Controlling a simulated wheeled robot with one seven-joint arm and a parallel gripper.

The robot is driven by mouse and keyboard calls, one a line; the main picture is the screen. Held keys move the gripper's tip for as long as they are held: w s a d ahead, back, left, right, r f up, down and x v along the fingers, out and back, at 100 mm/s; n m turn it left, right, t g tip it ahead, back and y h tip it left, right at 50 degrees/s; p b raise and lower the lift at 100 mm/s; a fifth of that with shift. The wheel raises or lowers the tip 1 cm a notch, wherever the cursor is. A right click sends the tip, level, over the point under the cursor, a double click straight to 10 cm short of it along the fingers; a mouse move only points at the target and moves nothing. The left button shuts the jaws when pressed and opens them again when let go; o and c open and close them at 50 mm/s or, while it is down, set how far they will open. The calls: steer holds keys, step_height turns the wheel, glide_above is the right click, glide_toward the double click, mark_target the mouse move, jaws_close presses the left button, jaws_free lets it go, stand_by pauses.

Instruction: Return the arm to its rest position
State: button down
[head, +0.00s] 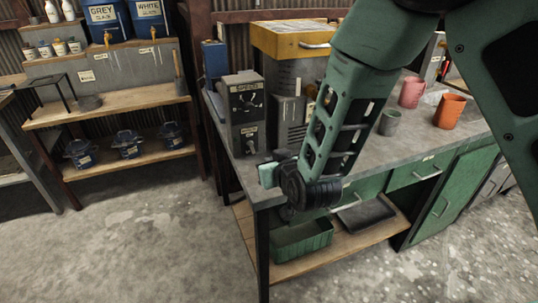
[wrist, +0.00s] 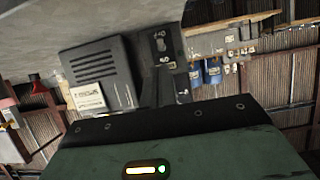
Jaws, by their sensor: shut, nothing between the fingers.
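My green arm reaches down from the top right of the head view, in front of the workbench (head: 345,150). My gripper (head: 268,175) is at the arm's lower end, beside the bench's near left corner and just below the dark control box (head: 245,108). It is small in this view; it looks shut and holds nothing I can see. The wrist view shows a green housing with a small lit light across the bottom, and the fingertips do not show there. Beyond it are a dark vented box (wrist: 95,75) and the tilted room.
The bench carries a yellow-topped cabinet (head: 292,38), a grey cup (head: 389,122), a pink cup (head: 411,91) and an orange cup (head: 449,111). A green bin (head: 302,240) sits on its lower shelf. Wooden shelves (head: 110,108) with pots stand left. Open floor lies between.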

steer(key=s+r+n+g+y, duration=0.15)
steer(key=s+g, duration=0.25)
steer(key=s, duration=0.4)
steer(key=s+r+n+g+h, duration=0.1)
steer(key=s+r+g, duration=0.25)
steer(key=s, duration=0.45)
steer(key=s+d+r+n+g+h, duration=0.1)
steer(key=s+d+g, duration=0.1)
steer(key=s+d, duration=0.2)
steer(key=s+d+r+n+g+h, duration=0.1)
steer(key=s+d+r+g+h, duration=0.1)
steer(key=s, duration=0.9)
steer(key=shift+d+g, duration=0.55)
steer(key=shift+d, duration=0.6)
steer(key=shift+h, duration=0.25)
